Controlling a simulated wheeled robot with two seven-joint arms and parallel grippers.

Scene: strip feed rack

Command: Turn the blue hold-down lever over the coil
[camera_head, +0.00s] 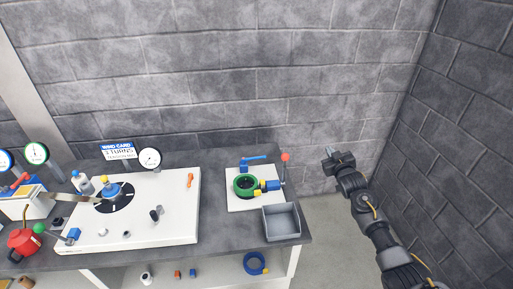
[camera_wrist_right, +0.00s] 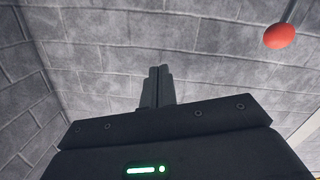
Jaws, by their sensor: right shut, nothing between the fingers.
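The blue hold-down lever (camera_head: 254,158) lies roughly level at the back of a white base plate (camera_head: 238,204). The green coil (camera_head: 240,193), a ring with a dark centre, sits just in front of it on the same plate. My right gripper (camera_head: 331,154) is raised to the right of the plate, beyond the bench's right end, apart from everything. In the right wrist view its fingers (camera_wrist_right: 158,86) are together and empty, with the wall behind. My left gripper is not in view.
A red-knobbed lever (camera_head: 286,157) stands upright between the coil and my right gripper; its red ball (camera_wrist_right: 279,36) also shows in the right wrist view. A grey bin (camera_head: 282,236) sits at the front right. A white panel (camera_head: 170,222) fills the bench's left part.

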